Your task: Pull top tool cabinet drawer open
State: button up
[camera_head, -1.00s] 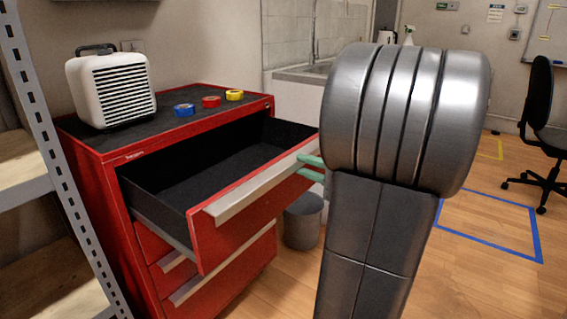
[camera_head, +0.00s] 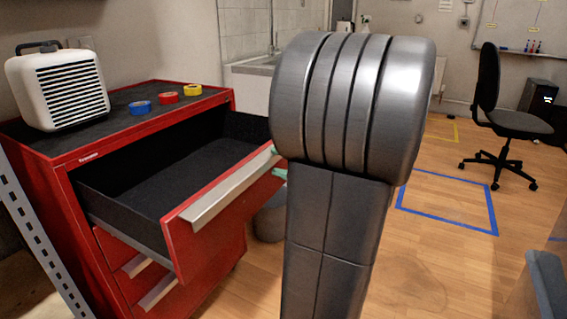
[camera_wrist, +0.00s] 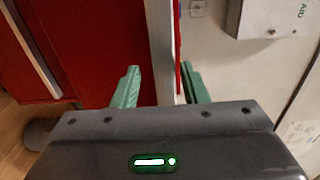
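The red tool cabinet (camera_head: 47,197) stands at the left. Its top drawer (camera_head: 222,217) is pulled well out, and its black inside looks empty. A silver handle (camera_head: 222,196) runs along the top of the drawer front. My gripper (camera_head: 279,162) is at the right end of this handle, mostly hidden behind my arm in the head view. In the wrist view its green fingers (camera_wrist: 163,88) are apart, with the handle edge (camera_wrist: 160,45) between them. A gap shows beside the left finger; whether the right finger touches the drawer front cannot be told.
A white heater (camera_head: 62,88) and blue (camera_head: 140,108), red (camera_head: 168,98) and yellow (camera_head: 192,90) tape rolls are on the cabinet top. A grey bin (camera_head: 269,222) stands beside the cabinet. An office chair (camera_head: 490,110) is at the right; open floor lies before it.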

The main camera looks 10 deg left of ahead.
jog(key=shift+r, duration=0.1)
jog(key=shift+s+d, duration=0.1)
jog(key=shift+d, duration=0.3)
jog(key=p+v, duration=0.2)
jog(key=v, duration=1.1)
jog(key=shift+p, duration=0.3)
jog(key=shift+a, duration=0.15)
jog(key=b+x, duration=0.2)
jog(key=x, duration=1.1)
jog(key=shift+w+a, duration=0.2)
jog(key=shift+a, duration=0.15)
jog(key=shift+d, duration=0.1)
